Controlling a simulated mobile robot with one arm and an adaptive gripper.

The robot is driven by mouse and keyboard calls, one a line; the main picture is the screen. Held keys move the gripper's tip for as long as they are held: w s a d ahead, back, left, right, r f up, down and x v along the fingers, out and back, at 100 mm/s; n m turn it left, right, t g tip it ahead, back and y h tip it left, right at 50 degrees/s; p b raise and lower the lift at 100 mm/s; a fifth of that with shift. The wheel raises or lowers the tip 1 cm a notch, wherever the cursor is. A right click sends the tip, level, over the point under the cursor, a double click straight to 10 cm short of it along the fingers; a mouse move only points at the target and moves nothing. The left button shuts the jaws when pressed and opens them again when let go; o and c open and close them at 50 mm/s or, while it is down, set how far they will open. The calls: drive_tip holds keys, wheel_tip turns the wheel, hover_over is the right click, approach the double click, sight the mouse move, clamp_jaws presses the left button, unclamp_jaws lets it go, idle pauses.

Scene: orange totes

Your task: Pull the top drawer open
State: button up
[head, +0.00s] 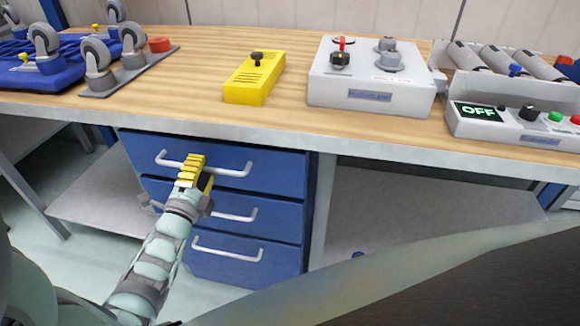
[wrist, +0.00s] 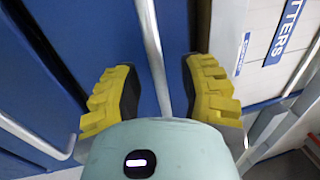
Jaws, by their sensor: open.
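The top drawer (head: 275,171) is blue and sits under the bench top, above two more blue drawers. It looks shut, its front about in line with those below. Its pale bar handle (head: 233,173) runs across the front. My gripper (head: 197,167), with yellow ribbed fingers, is at this handle and covers its middle in the head view. In the wrist view my gripper (wrist: 158,82) is open, and the handle bar (wrist: 151,45) passes between the two fingers with a gap on each side. The bar's lower end is hidden behind my wrist.
The middle drawer handle (head: 233,215) and bottom drawer handle (head: 225,250) lie just below. The wooden bench top (head: 205,55) overhangs the drawers and carries a yellow box (head: 252,88), a white control box (head: 372,95) and casters. A grey lower shelf (head: 420,195) lies right of the drawers.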

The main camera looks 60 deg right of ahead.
drive_tip(key=shift+d, duration=0.3)
drive_tip(key=shift+o, duration=0.2)
clamp_jaws()
idle(0.3)
